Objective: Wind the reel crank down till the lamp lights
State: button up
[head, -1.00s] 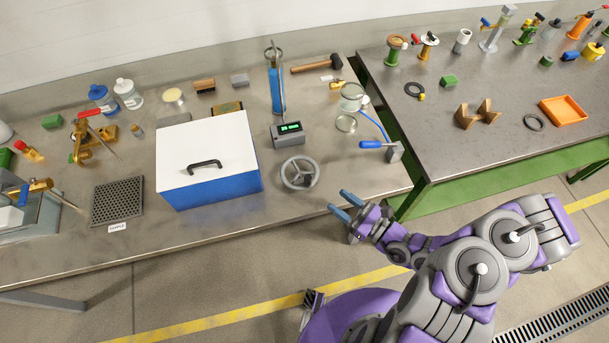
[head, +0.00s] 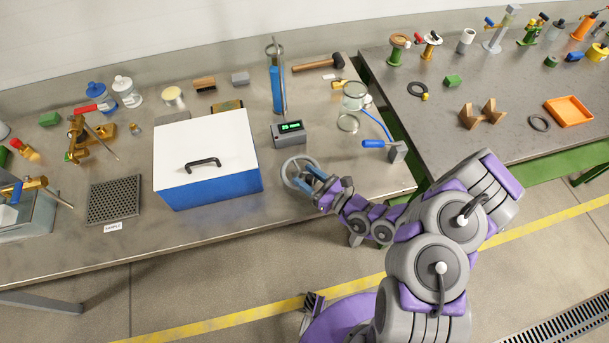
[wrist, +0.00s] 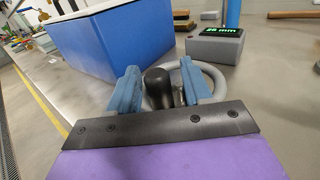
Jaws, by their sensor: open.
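A grey handwheel (head: 291,166) lies near the front edge of the left bench; it also shows in the wrist view (wrist: 218,78). An upright black knob (wrist: 158,84) stands in front of its hub. My gripper (head: 311,178) is at the wheel. In the wrist view its two blue fingers (wrist: 160,72) stand open, one on each side of the knob, with gaps visible. A grey box with a lit green display (head: 290,127) sits just behind the wheel; its reading ends in "mm" in the wrist view (wrist: 219,30). I cannot make out a separate lamp.
A blue case with a white lid (head: 208,160) stands left of the wheel. A blue-handled lever (head: 376,143) and glass jar (head: 354,95) are to the right. A blue column (head: 277,88) stands behind the display.

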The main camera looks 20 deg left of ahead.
jog(key=shift+w+a, duration=0.25)
jog(key=shift+a, duration=0.35)
grip_shut()
